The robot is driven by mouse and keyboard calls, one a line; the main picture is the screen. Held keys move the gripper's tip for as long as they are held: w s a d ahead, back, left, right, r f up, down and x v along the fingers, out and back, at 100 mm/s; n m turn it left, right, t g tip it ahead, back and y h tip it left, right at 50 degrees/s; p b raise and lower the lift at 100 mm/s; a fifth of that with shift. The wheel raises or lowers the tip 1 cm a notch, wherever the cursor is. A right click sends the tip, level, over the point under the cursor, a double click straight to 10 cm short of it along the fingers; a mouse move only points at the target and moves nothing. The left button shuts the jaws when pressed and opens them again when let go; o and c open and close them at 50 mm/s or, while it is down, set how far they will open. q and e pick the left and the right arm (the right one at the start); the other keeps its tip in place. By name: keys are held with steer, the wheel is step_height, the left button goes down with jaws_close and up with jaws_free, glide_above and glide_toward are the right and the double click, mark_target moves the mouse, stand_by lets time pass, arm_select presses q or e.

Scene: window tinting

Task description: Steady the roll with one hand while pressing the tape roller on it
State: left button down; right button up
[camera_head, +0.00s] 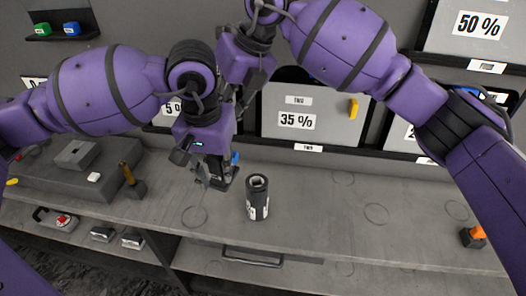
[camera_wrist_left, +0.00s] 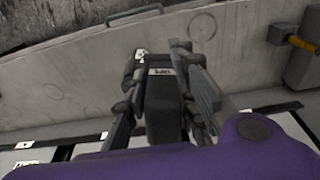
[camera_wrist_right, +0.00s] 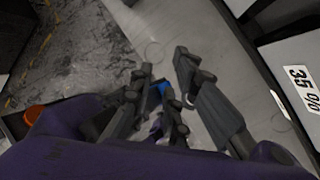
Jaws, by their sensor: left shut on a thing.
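The roll, a black cylinder (camera_head: 257,200) with pale markings, stands upright on the grey counter in the head view. My left gripper (camera_head: 214,182) is low over the counter, just left of the roll, with a small gap showing. In the left wrist view its fingers (camera_wrist_left: 160,50) close around a dark block (camera_wrist_left: 165,105) with a pale label; I cannot tell what it is. A small blue part (camera_head: 235,158) shows beside that gripper. My right gripper is mostly hidden behind the left wrist in the head view.
The counter (camera_head: 320,215) is clear right of the roll. A dark block with an orange top (camera_head: 474,236) sits at its right end. A brass-handled tool (camera_head: 131,178) and a grey stepped box (camera_head: 75,155) are at the left. Film panels (camera_head: 310,122) line the wall behind.

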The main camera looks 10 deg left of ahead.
mark_target(263, 180)
steer(key=d+f+m+h, duration=0.1)
steer(key=d+f, duration=0.2)
steer(key=d+f+m+h, duration=0.1)
steer(key=d+f+h, duration=0.1)
steer(key=d+f, duration=0.1)
steer(key=d+f+m+h, duration=0.1)
steer(key=d+f+h, duration=0.1)
steer(key=f, duration=0.3)
steer(key=shift+s+d, duration=0.4)
steer(key=shift+d, duration=0.15)
step_height(263, 180, down, 12)
steer(key=shift+r, duration=0.1)
steer(key=shift+c, duration=0.3)
jaws_close()
